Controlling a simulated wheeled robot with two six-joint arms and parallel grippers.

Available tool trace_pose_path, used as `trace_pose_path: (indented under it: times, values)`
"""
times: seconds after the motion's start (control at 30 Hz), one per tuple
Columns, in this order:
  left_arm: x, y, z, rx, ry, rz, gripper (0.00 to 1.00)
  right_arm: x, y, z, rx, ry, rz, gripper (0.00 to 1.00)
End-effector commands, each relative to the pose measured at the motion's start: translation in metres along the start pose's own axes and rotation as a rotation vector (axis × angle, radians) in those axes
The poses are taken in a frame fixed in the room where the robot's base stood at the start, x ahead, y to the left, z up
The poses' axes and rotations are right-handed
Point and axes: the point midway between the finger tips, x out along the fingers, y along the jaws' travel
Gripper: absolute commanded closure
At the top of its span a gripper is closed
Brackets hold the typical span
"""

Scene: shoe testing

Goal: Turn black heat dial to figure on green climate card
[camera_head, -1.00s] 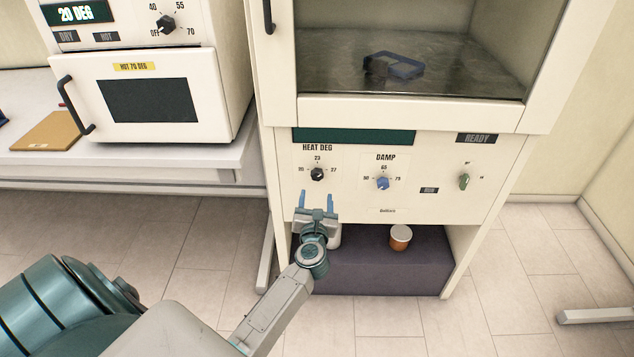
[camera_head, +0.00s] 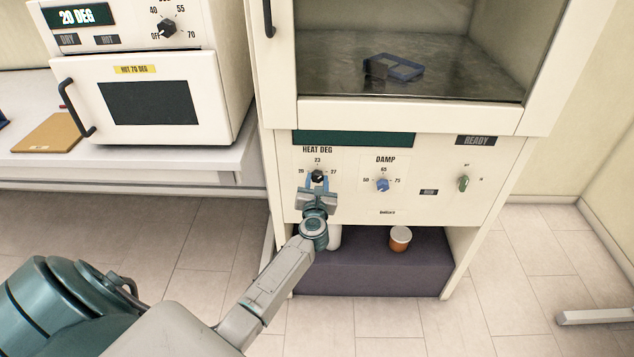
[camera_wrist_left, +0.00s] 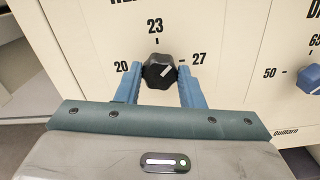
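The black heat dial (camera_head: 317,175) sits on the cream panel under the label HEAT DEG, with marks 20, 23 and 27. In the left wrist view the dial (camera_wrist_left: 158,70) has a white pointer line slanting up and right, toward the 27 side. My left gripper (camera_head: 318,183) is at the dial, one blue finger on each side of it. The fingers are apart, and a slim gap seems to show beside the dial; I cannot tell whether either touches. I see no green climate card in these frames. My right gripper is out of view.
A blue DAMP dial (camera_head: 382,185) and a green knob (camera_head: 463,183) are to the right on the same panel. The chamber above holds a dark blue object (camera_head: 402,67). An orange-and-white cup (camera_head: 400,238) stands on the dark shelf below. An oven (camera_head: 150,95) stands at left.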

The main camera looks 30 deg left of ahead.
Motion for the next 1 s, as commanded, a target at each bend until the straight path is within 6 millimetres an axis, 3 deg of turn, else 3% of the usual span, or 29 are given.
trace_pose_path:
  times: [0.1, 0.47, 1.0]
  values:
    - [0.0, 0.0, 0.0, 0.0, 0.0, -0.001, 0.88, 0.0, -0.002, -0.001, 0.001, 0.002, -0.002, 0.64]
    - [0.0, 0.0, 0.001, 0.068, 0.001, 0.0, 0.88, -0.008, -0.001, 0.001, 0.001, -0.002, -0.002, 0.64]
    - [0.0, -0.001, 0.003, 0.488, 0.002, 0.001, 0.88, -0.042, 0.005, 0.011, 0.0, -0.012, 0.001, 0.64]
